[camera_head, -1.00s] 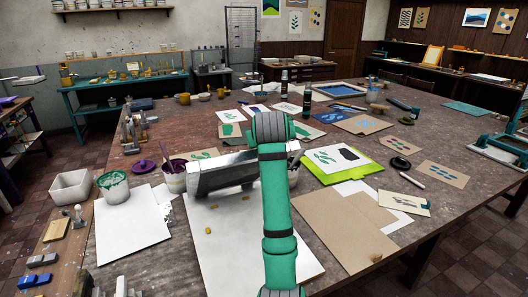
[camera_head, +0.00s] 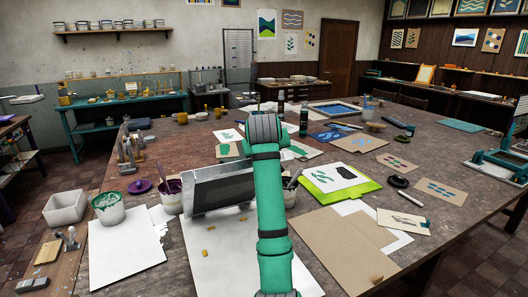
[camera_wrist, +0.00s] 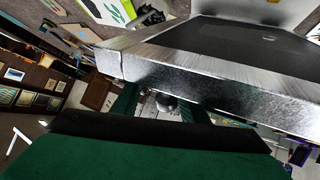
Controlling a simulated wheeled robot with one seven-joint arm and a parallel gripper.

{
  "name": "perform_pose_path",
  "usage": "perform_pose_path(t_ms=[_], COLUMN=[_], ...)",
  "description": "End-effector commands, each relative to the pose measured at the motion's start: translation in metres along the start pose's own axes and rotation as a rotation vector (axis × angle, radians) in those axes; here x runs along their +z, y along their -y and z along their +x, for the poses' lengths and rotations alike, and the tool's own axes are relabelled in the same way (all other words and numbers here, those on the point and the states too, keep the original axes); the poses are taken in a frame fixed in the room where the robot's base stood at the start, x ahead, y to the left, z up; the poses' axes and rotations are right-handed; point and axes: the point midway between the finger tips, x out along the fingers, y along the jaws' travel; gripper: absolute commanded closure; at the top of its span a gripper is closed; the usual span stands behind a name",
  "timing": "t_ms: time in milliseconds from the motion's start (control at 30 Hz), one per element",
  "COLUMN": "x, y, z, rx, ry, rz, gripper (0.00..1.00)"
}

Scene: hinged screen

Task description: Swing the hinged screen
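The hinged screen (camera_head: 222,190) is a silver metal frame around a dark grey mesh. In the head view it stands tilted over the white paper, just left of my green arm, which hides its right part. In the wrist view the frame (camera_wrist: 215,85) is very close and spans the upper right, with its near metal bar crossing the picture. My gripper (camera_wrist: 160,107) shows there as two teal fingers set apart, with a gap between them. Their tips go out of sight behind the bar, so I cannot tell whether they touch it. The head view hides the gripper behind the arm.
A white sheet (camera_head: 125,250) and ink pots (camera_head: 108,207) lie left of the screen. A lime-green board (camera_head: 335,187) with a print and brown card (camera_head: 335,250) lie to the right. Small yellow bits (camera_head: 208,253) lie on the paper in front.

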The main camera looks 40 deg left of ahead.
Motion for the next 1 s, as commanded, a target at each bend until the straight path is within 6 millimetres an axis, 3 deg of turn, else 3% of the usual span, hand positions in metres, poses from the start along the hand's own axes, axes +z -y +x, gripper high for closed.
perform_pose_path(t_ms=[367,800,1000], x=[-0.001,0.0,-0.001], y=[0.004,-0.002,0.001], z=[-0.007,-0.082,-0.102], rx=[-0.005,0.002,-0.003], ry=[-0.001,-0.001,0.0], rz=[-0.004,0.0,-0.003], gripper=[0.61,0.61,0.61])
